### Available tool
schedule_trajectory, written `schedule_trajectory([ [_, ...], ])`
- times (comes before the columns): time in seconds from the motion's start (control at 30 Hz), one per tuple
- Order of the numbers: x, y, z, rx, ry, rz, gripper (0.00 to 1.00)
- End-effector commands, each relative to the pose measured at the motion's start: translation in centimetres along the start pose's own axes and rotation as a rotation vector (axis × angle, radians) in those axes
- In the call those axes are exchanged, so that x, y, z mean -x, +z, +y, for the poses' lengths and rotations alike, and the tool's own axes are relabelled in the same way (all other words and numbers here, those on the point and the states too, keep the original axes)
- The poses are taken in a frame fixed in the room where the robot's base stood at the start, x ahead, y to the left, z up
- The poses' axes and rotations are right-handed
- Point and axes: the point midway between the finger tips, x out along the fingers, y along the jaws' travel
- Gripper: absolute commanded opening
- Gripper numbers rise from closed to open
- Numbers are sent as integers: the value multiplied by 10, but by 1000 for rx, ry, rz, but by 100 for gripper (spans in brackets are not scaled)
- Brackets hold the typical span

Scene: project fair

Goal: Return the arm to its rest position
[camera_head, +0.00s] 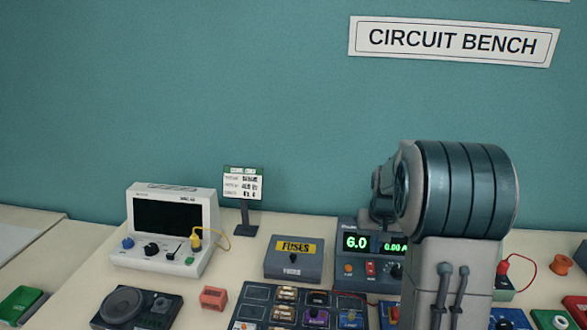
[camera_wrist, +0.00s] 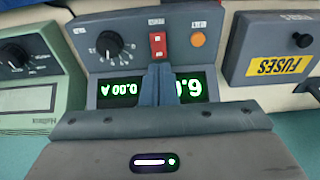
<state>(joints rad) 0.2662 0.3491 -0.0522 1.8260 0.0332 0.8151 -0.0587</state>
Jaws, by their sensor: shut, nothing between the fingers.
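My arm (camera_head: 460,190) stands up at the right of the head view, its thick dark-teal joint in front of the wall and bench. My gripper (camera_wrist: 157,72) shows in the wrist view with its two fingers together and nothing between them. The fingertips are in front of the power supply (camera_wrist: 122,62), which appears upside down there, between its two green readouts. I cannot tell whether they touch it. In the head view the power supply (camera_head: 352,268) reads 6.0 and 0.00 A, and my arm hides its right part. The gripper's fingers cannot be made out in the head view.
A grey fuse box (camera_head: 293,270) stands left of the power supply. Further left are an oscilloscope (camera_head: 172,253), a small sign stand (camera_head: 243,187) and a speaker module (camera_head: 123,305). A dark component tray (camera_head: 258,292) lies in front. The wall above the bench is clear except for signs.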

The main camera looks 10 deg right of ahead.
Motion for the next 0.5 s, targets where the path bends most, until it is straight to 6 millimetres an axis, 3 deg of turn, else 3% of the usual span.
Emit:
schedule_trajectory([
  [0.17, 35, 29, -22, 39, -11, 24, 0],
  [0.3, 68, 69, -43, 83, -23, 49, 0],
  [0.5, 102, 133, -64, 144, -38, 80, 0],
])
